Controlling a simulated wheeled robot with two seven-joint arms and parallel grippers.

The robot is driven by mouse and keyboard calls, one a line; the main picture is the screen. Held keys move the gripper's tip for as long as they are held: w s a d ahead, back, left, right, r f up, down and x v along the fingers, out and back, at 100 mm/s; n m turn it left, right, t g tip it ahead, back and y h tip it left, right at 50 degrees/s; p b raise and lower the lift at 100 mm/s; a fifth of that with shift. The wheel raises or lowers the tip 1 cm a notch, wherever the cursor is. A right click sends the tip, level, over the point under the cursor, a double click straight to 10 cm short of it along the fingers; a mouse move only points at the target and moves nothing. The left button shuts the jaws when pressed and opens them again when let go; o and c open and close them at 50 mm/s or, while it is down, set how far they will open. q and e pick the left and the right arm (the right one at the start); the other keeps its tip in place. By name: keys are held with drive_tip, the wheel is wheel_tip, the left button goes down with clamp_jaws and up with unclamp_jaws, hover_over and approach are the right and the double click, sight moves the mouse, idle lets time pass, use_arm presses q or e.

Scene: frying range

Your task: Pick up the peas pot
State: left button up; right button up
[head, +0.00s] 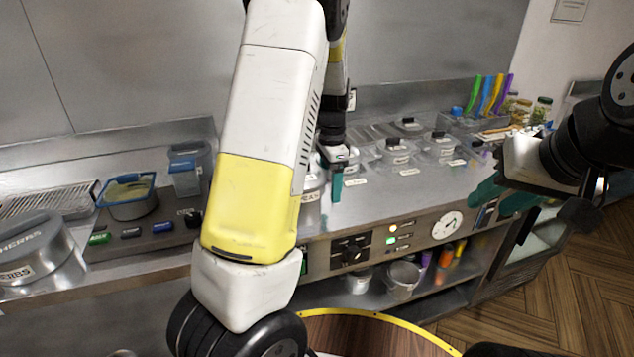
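The peas pot (310,194) is a metal pot on the steel counter; part of a label reading "PEA" shows. My white and yellow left arm hides most of it. My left gripper (336,170) points down at the pot's right side, with one teal finger visible beside the pot. Its other finger is hidden, so I cannot tell whether it is open or touches the pot. My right gripper (503,195) is at the right, in front of the counter edge, with its two teal fingers apart and nothing visible between them.
A herbs pot (40,255) stands at the left, near a blue-rimmed container (130,196) and a blue-lidded container (187,170). Several lidded containers (398,152) sit in the counter to the right. A control panel with a dial (447,225) is on the front. Wooden floor lies at the right.

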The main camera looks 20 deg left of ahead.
use_arm(q)
clamp_jaws()
drive_tip(key=shift+r, duration=0.1)
